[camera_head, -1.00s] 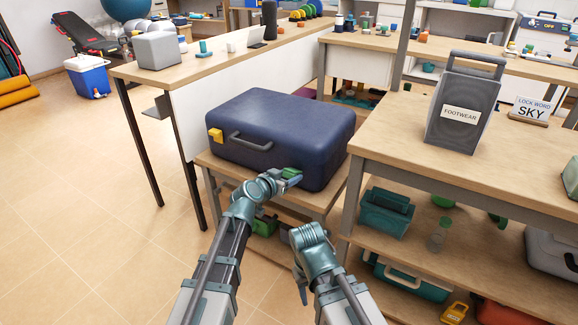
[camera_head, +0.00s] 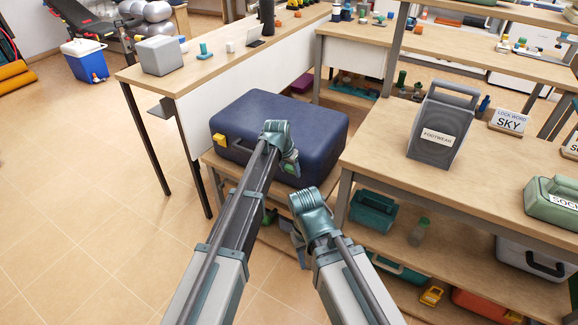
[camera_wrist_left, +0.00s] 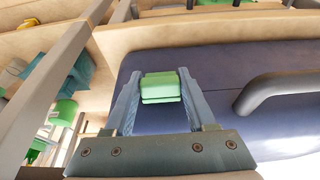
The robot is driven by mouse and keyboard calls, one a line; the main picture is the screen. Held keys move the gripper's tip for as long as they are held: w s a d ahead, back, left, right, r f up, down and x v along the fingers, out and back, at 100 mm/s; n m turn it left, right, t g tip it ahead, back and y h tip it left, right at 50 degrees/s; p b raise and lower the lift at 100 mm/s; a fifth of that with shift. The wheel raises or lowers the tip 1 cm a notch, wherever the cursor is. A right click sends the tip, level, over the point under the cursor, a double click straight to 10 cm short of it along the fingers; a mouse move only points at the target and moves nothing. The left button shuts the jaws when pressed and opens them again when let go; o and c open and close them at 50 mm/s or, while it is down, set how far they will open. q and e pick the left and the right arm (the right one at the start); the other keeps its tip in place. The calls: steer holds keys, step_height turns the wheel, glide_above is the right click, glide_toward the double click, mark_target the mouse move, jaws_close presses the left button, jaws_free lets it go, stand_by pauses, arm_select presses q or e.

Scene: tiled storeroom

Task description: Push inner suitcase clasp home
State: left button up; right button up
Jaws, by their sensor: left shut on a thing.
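The dark blue suitcase (camera_head: 245,115) lies flat on a low wooden shelf between two tables. Its yellow clasp (camera_head: 220,140) shows at the left of the front face, beside a grey handle. The green clasp (camera_wrist_left: 160,87) on the suitcase front shows in the left wrist view, between the fingers of my left gripper (camera_wrist_left: 158,92). That gripper is shut on the clasp.
A table at the right holds the grey "FOOTWEAR" case (camera_head: 440,125), the "SKY" sign (camera_head: 510,121) and a green case (camera_head: 553,202). Its lower shelf holds a teal box (camera_head: 373,212). The suitcase handle (camera_wrist_left: 280,90) is near my left fingers. The floor at left is clear.

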arm_select(q)
steer(key=shift+w+d+r+g+y+p, duration=0.25)
steer(key=shift+w+g+y+p, duration=0.2)
steer(key=shift+g, duration=0.25)
steer(key=o, duration=1.4)
steer(key=shift+c, duration=0.2)
steer(key=shift+r, duration=0.1)
step_height(320, 180, up, 13)
steer(key=s+a+p, duration=0.1)
steer(key=s+p, duration=0.1)
steer(key=p, duration=1.1)
steer(key=shift+r+p, duration=0.2)
steer(key=shift+p, duration=0.15)
steer(key=shift+a, duration=0.1)
